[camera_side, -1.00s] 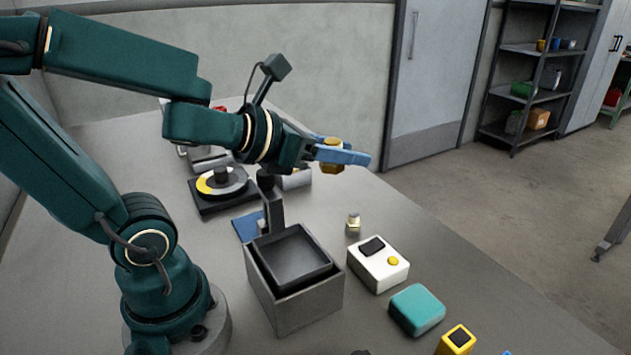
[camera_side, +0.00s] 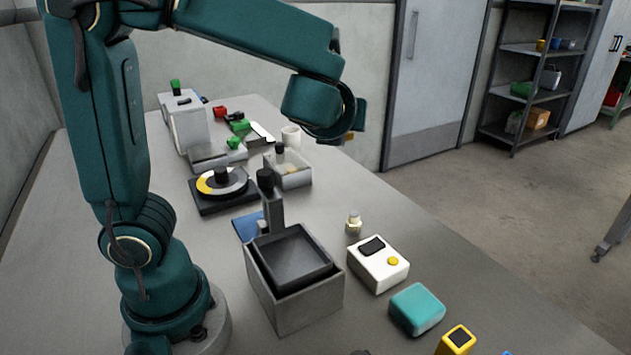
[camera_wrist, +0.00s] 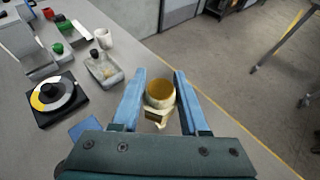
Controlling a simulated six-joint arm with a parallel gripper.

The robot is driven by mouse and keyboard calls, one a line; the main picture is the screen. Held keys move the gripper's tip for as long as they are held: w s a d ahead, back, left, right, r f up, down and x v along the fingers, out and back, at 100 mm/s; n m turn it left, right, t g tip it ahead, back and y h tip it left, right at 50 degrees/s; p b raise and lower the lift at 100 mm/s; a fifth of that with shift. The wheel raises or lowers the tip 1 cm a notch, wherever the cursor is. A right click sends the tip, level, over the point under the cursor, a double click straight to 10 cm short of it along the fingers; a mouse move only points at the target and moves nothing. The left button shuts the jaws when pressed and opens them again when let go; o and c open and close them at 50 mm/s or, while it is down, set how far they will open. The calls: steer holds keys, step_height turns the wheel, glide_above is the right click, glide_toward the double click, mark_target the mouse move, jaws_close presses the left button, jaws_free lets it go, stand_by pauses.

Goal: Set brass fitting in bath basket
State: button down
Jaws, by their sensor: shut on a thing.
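The brass fitting (camera_wrist: 159,96), with a round gold top and a paler lower part, sits between the blue fingers of my gripper (camera_wrist: 160,84) in the wrist view. My gripper is shut on it and holds it up above the table. In the side view my own wrist hides nearly all of the gripper and fitting. The dark bath basket (camera_side: 290,258) sits in a grey square bath (camera_side: 310,306) on the table, with an upright post at its back. The raised wrist is up and to the right of the basket, apart from it.
A small brass-and-white piece (camera_side: 354,223), a white box with a yellow button (camera_side: 377,268) and a teal block (camera_side: 417,309) stand right of the bath. Behind it are a disc device (camera_side: 222,184), a light tray (camera_side: 291,174) and a white cup (camera_side: 291,136).

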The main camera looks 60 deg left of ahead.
steer(key=w+a+f+n+g+y, duration=0.1)
steer(key=a+f+n+g+y, duration=0.25)
steer(key=a+f, duration=0.3)
steer(key=n+g, duration=0.2)
glide_above(315, 215)
step_height(315, 215, down, 7)
steer(key=shift+r, duration=0.15)
steer(key=shift+f, duration=4.85)
steer(key=shift+f, duration=0.15)
steer(key=shift+c, duration=2.1)
jaws_free()
steer(key=v, duration=0.2)
steer(key=shift+d, duration=0.35)
steer(key=shift+o, duration=0.3)
step_height(315, 215, up, 7)
steer(key=shift+r, duration=0.2)
